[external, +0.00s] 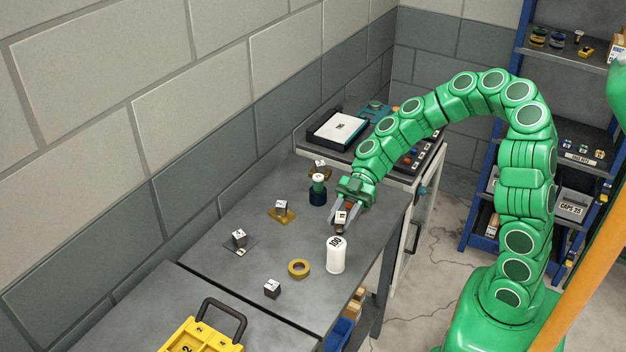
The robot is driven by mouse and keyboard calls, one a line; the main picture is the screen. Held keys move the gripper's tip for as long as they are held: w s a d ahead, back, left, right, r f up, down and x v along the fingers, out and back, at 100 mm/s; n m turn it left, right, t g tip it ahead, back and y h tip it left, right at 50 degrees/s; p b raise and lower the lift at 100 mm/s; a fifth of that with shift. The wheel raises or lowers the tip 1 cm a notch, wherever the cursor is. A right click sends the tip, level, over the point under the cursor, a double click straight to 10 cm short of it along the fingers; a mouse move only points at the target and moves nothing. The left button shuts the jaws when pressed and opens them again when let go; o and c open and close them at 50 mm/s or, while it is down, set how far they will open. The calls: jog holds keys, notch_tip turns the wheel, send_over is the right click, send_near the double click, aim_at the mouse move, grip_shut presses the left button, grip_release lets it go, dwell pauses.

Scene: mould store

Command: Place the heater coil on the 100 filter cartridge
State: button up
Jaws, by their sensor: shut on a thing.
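The 100 filter cartridge (336,256) is a white upright cylinder near the right edge of the grey bench, with "100" in black on its top. My gripper (346,218) points down above the bench, just behind the cartridge in the picture. It is shut on a small dark brown piece with a white label, which I take to be the heater coil (340,222). The fingers partly hide this piece, and its label is too small to read. It appears close to the cartridge's top, slightly behind it; I cannot tell the exact gap.
A yellow ring (299,268) and a small dark cube (272,288) lie near the cartridge. Other labelled cubes stand farther left, one on a yellow base (281,212). A dark blue and green stack (318,191) stands behind. A yellow case (203,338) is at front left.

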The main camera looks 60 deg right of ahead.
aim_at(339, 239)
jog(key=shift+w+f, duration=0.35)
jog(key=shift+f, duration=1.55)
jog(key=o, duration=1.1)
jog(key=shift+f, duration=0.1)
